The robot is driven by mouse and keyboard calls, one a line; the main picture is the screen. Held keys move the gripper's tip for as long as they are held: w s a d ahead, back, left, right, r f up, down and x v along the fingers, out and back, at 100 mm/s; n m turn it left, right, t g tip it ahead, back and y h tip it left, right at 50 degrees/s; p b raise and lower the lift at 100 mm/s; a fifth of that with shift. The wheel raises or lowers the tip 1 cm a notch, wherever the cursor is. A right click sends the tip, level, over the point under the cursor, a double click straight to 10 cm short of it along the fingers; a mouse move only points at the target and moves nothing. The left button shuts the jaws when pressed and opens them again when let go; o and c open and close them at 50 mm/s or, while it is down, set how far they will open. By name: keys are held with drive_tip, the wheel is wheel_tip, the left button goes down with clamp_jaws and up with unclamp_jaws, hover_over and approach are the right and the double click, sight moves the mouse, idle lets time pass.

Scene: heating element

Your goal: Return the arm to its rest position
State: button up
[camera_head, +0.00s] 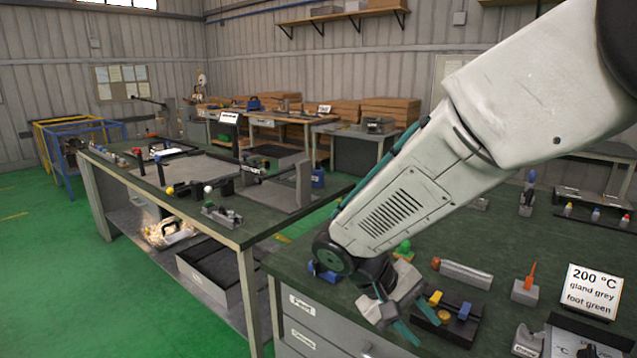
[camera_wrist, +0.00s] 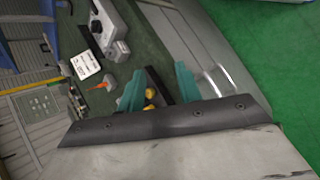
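My arm reaches down from the upper right in the head view. My gripper (camera_head: 424,329) is over the front edge of the near green-topped bench (camera_head: 480,240), tilted downward. Its two teal fingers stand apart. In the wrist view the gripper (camera_wrist: 160,75) has a clear gap between the fingers, with nothing held. A yellow piece (camera_wrist: 150,95) shows beyond the gap. A dark tray (camera_head: 437,327) with yellow and blue pieces lies just right of the fingers in the head view; whether they touch it I cannot tell.
A sign (camera_head: 592,290) reading "200 °C gland grey foot green" stands at the right. An orange-tipped tool in a grey block (camera_head: 524,292) and a grey cylinder (camera_head: 462,273) are near the gripper. Another bench (camera_head: 225,235) stands left. Green floor (camera_head: 90,280) is open at the left.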

drive_tip(key=s+d+r+m+t+y, duration=0.1)
drive_tip(key=s+d+r+y, duration=0.3)
drive_tip(key=s, duration=0.4)
drive_tip(key=s+d+r+m+t+y, duration=0.1)
drive_tip(key=s+d+r+m+y, duration=0.1)
drive_tip(key=s+d+r+y, duration=0.2)
drive_tip(key=s+d+r, duration=0.1)
drive_tip(key=s+r, duration=0.2)
drive_tip(key=s, duration=0.2)
drive_tip(key=shift+s+d+t, duration=0.15)
drive_tip(key=shift+s+t, duration=0.1)
drive_tip(key=shift+t, duration=0.15)
